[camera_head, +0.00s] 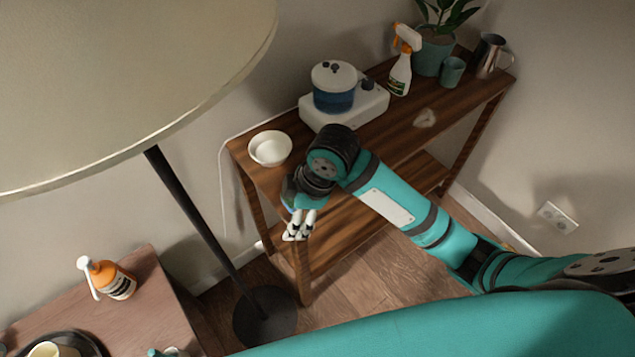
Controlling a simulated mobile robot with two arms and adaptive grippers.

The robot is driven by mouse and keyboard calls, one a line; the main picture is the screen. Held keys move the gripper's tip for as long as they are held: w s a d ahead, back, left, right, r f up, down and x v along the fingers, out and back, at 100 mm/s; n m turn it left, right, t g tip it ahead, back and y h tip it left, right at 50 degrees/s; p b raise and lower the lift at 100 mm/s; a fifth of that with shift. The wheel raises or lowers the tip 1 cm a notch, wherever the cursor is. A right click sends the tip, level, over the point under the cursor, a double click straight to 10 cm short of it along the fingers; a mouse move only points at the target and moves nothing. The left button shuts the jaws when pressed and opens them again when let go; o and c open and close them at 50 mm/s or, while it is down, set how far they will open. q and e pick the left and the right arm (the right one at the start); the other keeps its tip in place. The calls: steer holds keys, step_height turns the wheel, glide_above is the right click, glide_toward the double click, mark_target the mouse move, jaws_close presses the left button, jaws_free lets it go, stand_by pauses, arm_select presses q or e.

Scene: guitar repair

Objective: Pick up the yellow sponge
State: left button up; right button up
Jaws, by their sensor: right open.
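I cannot make out a yellow sponge in the head view; my arm hides part of the wooden shelf table (385,140). My right gripper (297,232) points down at the near left corner of that table, over its front edge. Its fingers look empty, and it is open.
On the shelf table stand a white bowl (270,148), a white appliance with a blue pot (334,95), a spray bottle (401,72), a potted plant (434,50), a teal cup (452,71) and a metal jug (488,55). A floor lamp (185,200) stands left. An orange bottle (112,280) is on another table.

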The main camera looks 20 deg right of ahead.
steer(key=w+d+r+n+g+h, duration=0.25)
steer(key=w+d+r+n, duration=0.55)
steer(key=r, duration=0.4)
steer(key=shift+m+t+h, duration=0.45)
steer(key=shift+m, duration=0.25)
steer(key=f, duration=0.4)
steer(key=w+f, duration=0.1)
steer(key=f, duration=0.3)
steer(key=f+p, duration=0.1)
steer(key=f, duration=0.3)
steer(key=shift+w, duration=0.15)
steer(key=shift+a+f+p, duration=0.15)
steer(key=shift+f+p, duration=0.25)
steer(key=shift+f, duration=2.2)
steer(key=c, duration=0.8)
